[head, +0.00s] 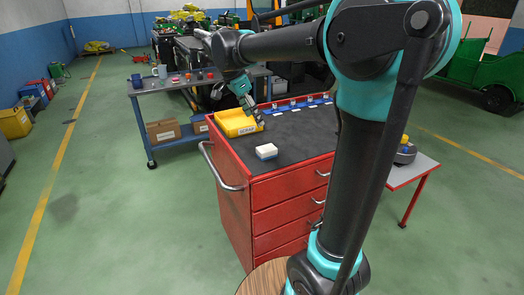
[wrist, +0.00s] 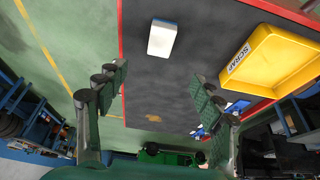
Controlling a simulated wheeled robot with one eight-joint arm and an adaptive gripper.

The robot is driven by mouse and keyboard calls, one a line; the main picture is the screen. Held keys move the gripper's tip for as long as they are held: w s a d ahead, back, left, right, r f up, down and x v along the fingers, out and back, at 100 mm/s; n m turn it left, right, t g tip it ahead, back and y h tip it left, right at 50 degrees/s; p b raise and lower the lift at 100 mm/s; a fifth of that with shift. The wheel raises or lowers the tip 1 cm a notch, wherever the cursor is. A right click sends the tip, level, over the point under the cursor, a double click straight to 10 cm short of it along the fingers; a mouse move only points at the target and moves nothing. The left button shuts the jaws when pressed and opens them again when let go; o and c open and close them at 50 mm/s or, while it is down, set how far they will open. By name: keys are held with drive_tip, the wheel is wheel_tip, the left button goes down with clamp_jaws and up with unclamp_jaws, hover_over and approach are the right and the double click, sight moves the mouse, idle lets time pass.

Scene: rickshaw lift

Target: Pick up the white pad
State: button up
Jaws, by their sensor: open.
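The white pad (head: 266,151) is a small block with a blue lower layer. It lies on the dark top of the red tool cabinet (head: 284,170), near its front left edge. In the wrist view the pad (wrist: 162,38) shows near the top, beyond my fingertips. My gripper (head: 253,113) is open and empty above the cabinet top, behind the pad and beside the yellow tray. In the wrist view my gripper's (wrist: 155,85) two fingers stand wide apart with only the dark surface between them.
A yellow tray (head: 237,123) marked SCRAP sits on the cabinet's left back part, close to my gripper; it is also in the wrist view (wrist: 270,62). Small items line the cabinet's back edge. A blue workbench (head: 176,84) stands behind. The dark top around the pad is mostly clear.

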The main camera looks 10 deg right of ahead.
approach(267, 148)
drive_tip(key=x, duration=0.5)
drive_tip(key=shift+w+d+r, duration=0.15)
drive_tip(key=shift+w, duration=0.05)
drive_tip(key=shift+a+x, duration=0.15)
drive_tip(key=shift+x, duration=1.2)
drive_tip(key=shift+a+x, duration=0.1)
drive_tip(key=shift+x, duration=1.2)
drive_tip(key=shift+c, duration=0.4)
drive_tip(key=c, duration=1.2)
drive_tip(key=shift+o, duration=0.2)
